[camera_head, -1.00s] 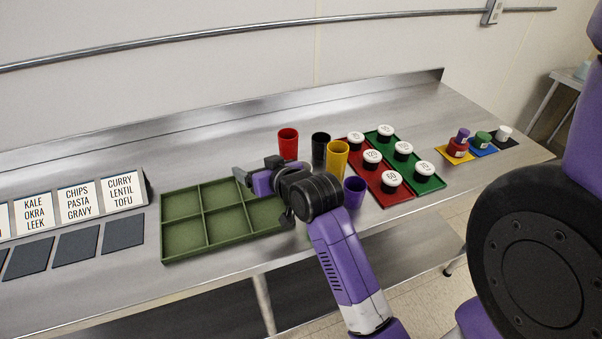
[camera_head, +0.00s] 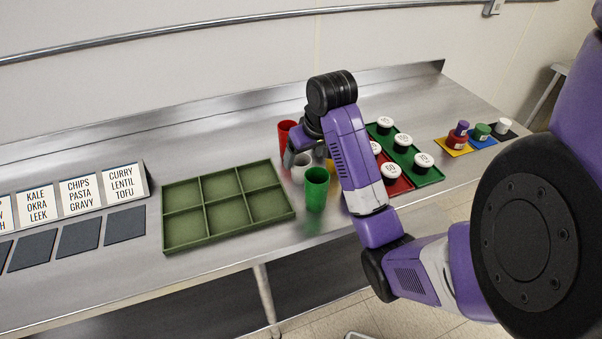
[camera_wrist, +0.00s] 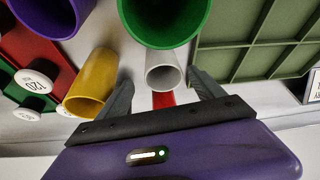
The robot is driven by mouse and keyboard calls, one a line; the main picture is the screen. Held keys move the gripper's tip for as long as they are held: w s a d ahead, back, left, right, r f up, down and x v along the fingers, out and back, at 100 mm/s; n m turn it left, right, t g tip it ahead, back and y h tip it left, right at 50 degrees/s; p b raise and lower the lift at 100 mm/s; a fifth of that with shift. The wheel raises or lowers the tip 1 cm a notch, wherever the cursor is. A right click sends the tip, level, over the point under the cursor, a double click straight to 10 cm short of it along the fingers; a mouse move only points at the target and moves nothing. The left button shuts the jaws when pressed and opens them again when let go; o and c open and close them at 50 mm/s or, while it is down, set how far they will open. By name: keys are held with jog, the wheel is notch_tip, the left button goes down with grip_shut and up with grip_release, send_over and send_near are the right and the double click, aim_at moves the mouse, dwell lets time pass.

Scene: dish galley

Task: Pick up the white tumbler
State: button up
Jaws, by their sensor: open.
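The white tumbler (camera_head: 301,168) stands upright on the steel counter, partly hidden behind the green tumbler (camera_head: 316,190). In the wrist view, the white tumbler (camera_wrist: 162,70) appears between my two open fingertips, with its mouth facing the camera. My gripper (camera_wrist: 161,84) is open and holds nothing. In the head view, my gripper (camera_head: 300,148) is low over the tumbler group, just behind and above the white tumbler. I cannot tell how far down the fingers reach around it.
The red tumbler (camera_head: 286,134) stands close behind; the yellow tumbler (camera_wrist: 92,84) and purple tumbler (camera_wrist: 48,14) stand to one side. A green compartment tray (camera_head: 230,238) lies left, empty. Red and green trays with white-lidded jars (camera_head: 403,141) lie right.

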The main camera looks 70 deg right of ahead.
aim_at(299, 163)
jog(key=shift+a+p+x, duration=0.1)
jog(key=shift+p+x, duration=0.05)
jog(key=shift+x, duration=1.4)
jog(key=shift+a+p+x, duration=0.15)
jog(key=shift+x, duration=1.35)
jog(key=shift+w, duration=0.1)
jog(key=c, duration=1.4)
jog(key=shift+c, duration=0.3)
jog(key=shift+r, duration=0.1)
jog(key=shift+r, duration=0.6)
notch_tip(299, 163, up, 19)
jog(key=p, duration=0.8)
jog(key=shift+w+f+p, duration=0.15)
jog(key=shift+p, duration=0.15)
